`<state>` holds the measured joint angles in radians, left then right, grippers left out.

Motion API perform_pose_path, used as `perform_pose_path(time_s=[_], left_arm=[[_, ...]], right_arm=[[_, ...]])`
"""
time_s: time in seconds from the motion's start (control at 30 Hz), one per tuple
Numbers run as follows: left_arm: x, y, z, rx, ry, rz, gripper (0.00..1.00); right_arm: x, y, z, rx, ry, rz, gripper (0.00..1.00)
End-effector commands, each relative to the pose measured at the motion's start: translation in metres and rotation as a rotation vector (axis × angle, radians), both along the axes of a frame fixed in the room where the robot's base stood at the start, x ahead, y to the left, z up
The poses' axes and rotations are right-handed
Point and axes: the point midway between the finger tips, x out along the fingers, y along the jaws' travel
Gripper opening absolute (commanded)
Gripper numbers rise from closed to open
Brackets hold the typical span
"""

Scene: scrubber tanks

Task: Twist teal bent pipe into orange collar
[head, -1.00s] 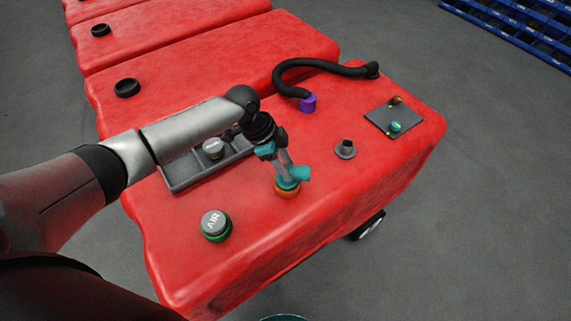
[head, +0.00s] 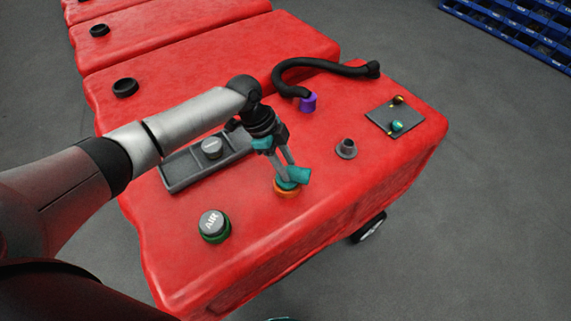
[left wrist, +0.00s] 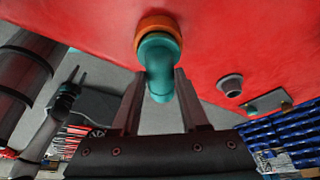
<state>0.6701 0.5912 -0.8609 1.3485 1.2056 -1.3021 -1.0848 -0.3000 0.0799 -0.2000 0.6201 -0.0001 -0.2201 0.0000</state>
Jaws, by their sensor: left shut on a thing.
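The teal bent pipe (head: 299,175) stands at the orange collar (head: 287,193) on the red tank, its bent end pointing right in the head view. Its round base meets the collar; I cannot tell how deep it sits. My left gripper (head: 283,178) is shut on the pipe from above. In the left wrist view the pipe (left wrist: 160,72) lies between the fingers (left wrist: 159,88), with the orange collar (left wrist: 155,22) ringing its base. My right gripper (left wrist: 78,75) shows small at the left of the wrist view, its fingers apart and empty.
A green-ringed AIR cap (head: 214,224) stands front left. Right of the collar are a grey port (head: 346,149) and a plate with small valves (head: 381,123). A black hose (head: 325,64) with purple end lies behind.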

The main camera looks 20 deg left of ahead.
Motion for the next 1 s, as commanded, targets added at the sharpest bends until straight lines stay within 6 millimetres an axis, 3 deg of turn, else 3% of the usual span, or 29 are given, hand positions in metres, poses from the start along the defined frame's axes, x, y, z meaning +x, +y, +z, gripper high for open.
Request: perform_pose_path(time_s=[1.0], left_arm=[[0.001, 0.0, 0.0, -0.001, 0.0, -0.171, 0.0]], right_arm=[[0.0, 0.0, -0.014, 0.0, 0.0, 0.0, 0.5]])
